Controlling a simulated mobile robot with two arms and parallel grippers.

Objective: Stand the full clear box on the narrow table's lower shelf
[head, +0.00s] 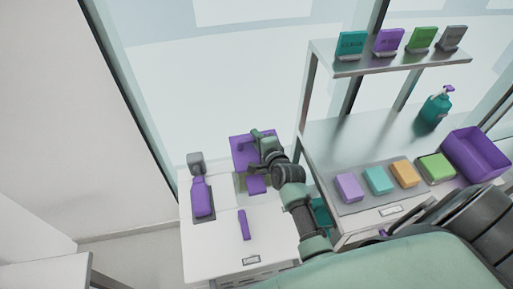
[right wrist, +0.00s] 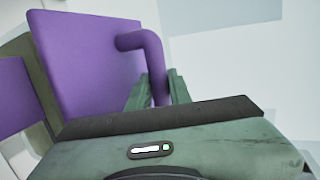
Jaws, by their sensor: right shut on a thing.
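My right gripper (head: 258,136) is over the back of a white-topped table. In the right wrist view (right wrist: 153,92) it is shut on the purple handle (right wrist: 143,42) of a flat purple panel (right wrist: 88,60). The panel (head: 241,150) also shows in the head view, partly behind my gripper. A pale see-through area (head: 240,183) lies below it, with a purple block (head: 257,185) beside it. This may be the clear box, but its outline and contents are unclear. I cannot make out a lower shelf. My left gripper is not in view.
A grey bench (head: 345,138) at right carries several coloured blocks, a purple bin (head: 478,160) and a teal pump bottle (head: 434,108). A raised shelf (head: 385,63) holds several cards.

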